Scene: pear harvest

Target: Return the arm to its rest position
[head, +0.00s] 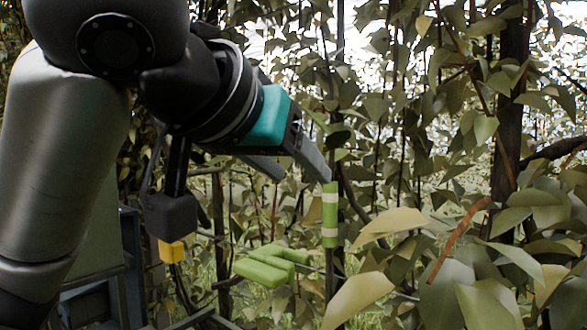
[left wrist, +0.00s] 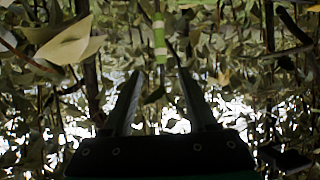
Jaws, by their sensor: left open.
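My left arm comes in from the left in the head view, its wrist raised among the leaves. My left gripper (head: 303,178) is open, its two grey fingers apart and pointing right and down. In the left wrist view the open fingers (left wrist: 158,66) frame leaves, with nothing held between them. A green-and-white banded upright piece (head: 330,214) stands close to the fingertips in the head view; whether they touch cannot be told. It also shows in the left wrist view (left wrist: 159,36), beyond the fingertips. No pear can be made out. My right gripper is not in view.
A light green blocky piece (head: 266,270) sits below the gripper. Large leaves (head: 470,285) crowd the right and front. A dark trunk (head: 510,110) stands at right, with thin stems and branches around. Grass shows behind, and bright background shows through gaps.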

